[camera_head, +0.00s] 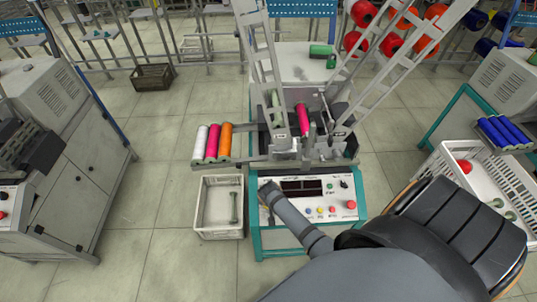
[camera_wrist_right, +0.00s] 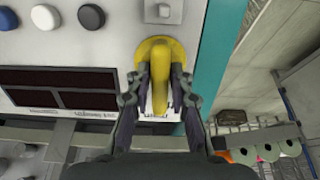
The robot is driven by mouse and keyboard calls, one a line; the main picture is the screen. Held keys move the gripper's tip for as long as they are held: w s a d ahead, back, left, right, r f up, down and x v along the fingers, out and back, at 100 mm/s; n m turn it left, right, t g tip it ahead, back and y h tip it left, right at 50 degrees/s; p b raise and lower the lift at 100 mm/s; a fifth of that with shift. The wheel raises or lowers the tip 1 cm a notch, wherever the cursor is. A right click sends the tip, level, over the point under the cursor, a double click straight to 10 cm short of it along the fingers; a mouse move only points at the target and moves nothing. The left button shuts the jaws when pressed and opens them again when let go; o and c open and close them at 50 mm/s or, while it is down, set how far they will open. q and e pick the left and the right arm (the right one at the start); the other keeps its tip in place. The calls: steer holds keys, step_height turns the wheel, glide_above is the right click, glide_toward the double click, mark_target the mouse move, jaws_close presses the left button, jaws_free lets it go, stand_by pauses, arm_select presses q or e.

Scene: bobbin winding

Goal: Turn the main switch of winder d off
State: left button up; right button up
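The winder in the middle of the head view has a white control panel (camera_head: 318,212) on a teal frame. Its yellow rotary switch (camera_wrist_right: 160,50) shows close up in the right wrist view, with the handle running up and down in the picture. My right gripper (camera_wrist_right: 163,78) has one finger on each side of this handle. The fingers are apart and a gap shows beside the handle; I cannot tell whether either touches it. In the head view my right gripper (camera_head: 268,190) covers the panel's left end and hides the switch. My left gripper is out of view.
The panel also carries dark displays (camera_head: 302,187), several coloured buttons and a red knob (camera_head: 351,204). A white crate (camera_head: 219,222) stands left of the panel, below coloured bobbins (camera_head: 211,142). Another white crate (camera_head: 489,190) is at right. Open floor lies left of the winder.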

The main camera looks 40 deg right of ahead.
jaws_close()
steer(key=shift+a+r+n+p, duration=0.1)
steer(key=shift+r+n+p, duration=0.05)
steer(key=shift+n+p, duration=0.9)
steer(key=shift+w+a+n+p, duration=0.1)
steer(key=shift+n+p, duration=0.8)
steer(key=shift+n, duration=0.85)
steer(key=shift+f, duration=0.2)
steer(key=o, duration=0.5)
jaws_free()
steer(key=shift+o, duration=0.2)
